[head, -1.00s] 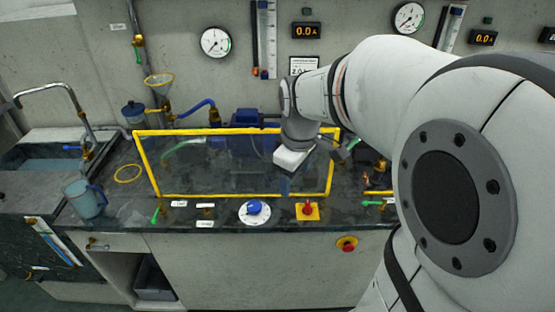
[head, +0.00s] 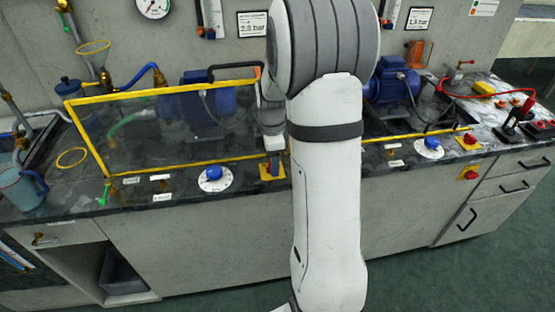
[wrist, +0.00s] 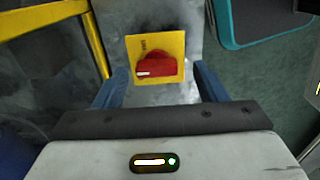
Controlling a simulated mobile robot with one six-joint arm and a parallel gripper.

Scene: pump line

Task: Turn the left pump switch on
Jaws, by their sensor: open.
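The left pump switch, a red rotary knob (wrist: 152,66) on a yellow plate (wrist: 172,44), shows in the wrist view. A white mark on the knob points left; the small lettering above it is too blurred to read. My gripper (wrist: 161,72) is open, with one blue finger on each side of the knob.
A yellow-framed clear guard (head: 160,90) stands just left and behind. A white dial with a blue knob (head: 214,178) is left of the switch. Another red switch (head: 468,141) and a blue pump (head: 390,82) are farther right. A jug (head: 20,189) stands far left.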

